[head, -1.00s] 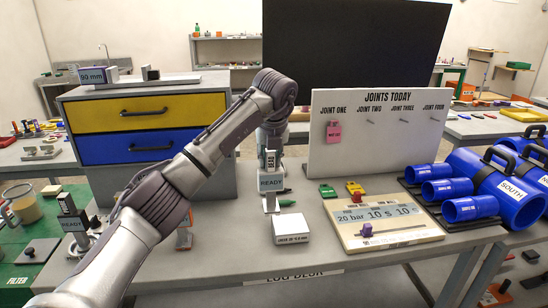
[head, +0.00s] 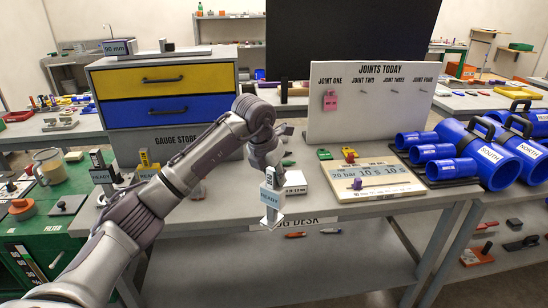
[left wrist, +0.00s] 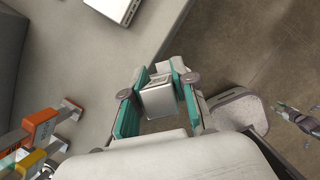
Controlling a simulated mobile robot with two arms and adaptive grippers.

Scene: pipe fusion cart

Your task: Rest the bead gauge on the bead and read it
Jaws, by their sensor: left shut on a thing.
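My left gripper (head: 271,174) is shut on a small grey gauge (head: 271,197) with a pale blue label, which I take to be the bead gauge. It hangs near the desk's front edge; I cannot tell whether it touches the desk. In the left wrist view the gauge (left wrist: 160,100) is a grey block between the teal finger pads (left wrist: 157,97). Blue pipes (head: 490,163) marked SOUTH and NORTH lie at the right, far from the gripper. I cannot make out a bead on them. My right gripper is not in view.
A white block (head: 292,185) sits behind the held gauge, partly hidden. A pale board (head: 375,180) with times lies right of it, before the JOINTS TODAY board (head: 365,105). Other gauges stand left: a dark one (head: 103,175) and a yellow one (head: 146,165). Drawers (head: 165,95) stand behind.

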